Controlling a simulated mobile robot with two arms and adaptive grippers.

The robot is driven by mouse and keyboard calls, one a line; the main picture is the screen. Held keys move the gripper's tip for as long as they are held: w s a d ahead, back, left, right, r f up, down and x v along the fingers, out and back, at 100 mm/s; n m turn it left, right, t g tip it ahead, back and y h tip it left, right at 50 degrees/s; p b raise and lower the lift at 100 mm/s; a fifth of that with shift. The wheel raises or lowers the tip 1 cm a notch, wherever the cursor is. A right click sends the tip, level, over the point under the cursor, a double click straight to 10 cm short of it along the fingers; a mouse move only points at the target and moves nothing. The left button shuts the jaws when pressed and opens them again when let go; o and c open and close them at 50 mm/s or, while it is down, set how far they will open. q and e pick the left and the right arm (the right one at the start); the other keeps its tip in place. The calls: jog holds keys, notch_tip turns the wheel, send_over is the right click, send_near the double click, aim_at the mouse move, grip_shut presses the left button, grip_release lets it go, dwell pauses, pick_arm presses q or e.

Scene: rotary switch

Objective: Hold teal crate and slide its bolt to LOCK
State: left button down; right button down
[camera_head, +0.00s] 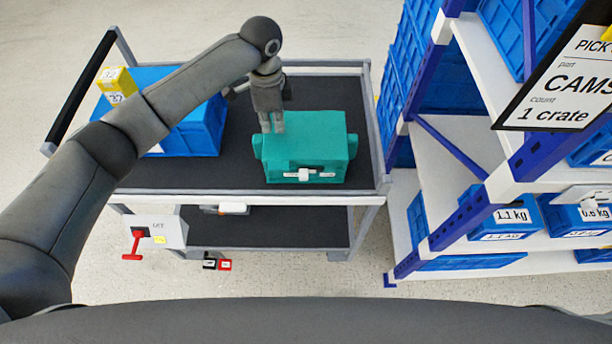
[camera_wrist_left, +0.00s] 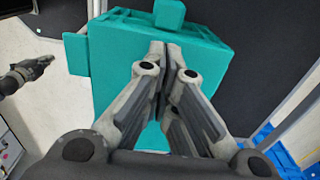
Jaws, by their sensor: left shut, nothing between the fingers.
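The teal crate (camera_head: 318,142) stands on the cart's dark upper deck and also fills the middle of the left wrist view (camera_wrist_left: 105,60). A white sliding bolt (camera_head: 303,175) with a small raised knob sits on its front face; its markings are too small to read. My left gripper (camera_head: 272,131) points down at the crate's left part. It is shut and empty, with its fingertips (camera_wrist_left: 166,46) together over the crate; contact is unclear. My right gripper (camera_wrist_left: 40,66) appears at the left wrist view's left edge, away from the crate, its jaws unclear.
A blue crate (camera_head: 205,132) with a yellow box (camera_head: 117,85) stands left on the cart (camera_head: 230,180). A white box with a red lever (camera_head: 132,240) hangs at the cart's front. A shelf rack (camera_head: 450,140) with blue crates stands to the right.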

pick_arm(q)
jog(key=shift+f, duration=0.25)
jog(key=shift+f, duration=0.55)
jog(key=shift+s+f, duration=0.15)
jog(key=shift+f, duration=0.1)
dwell(0.7)
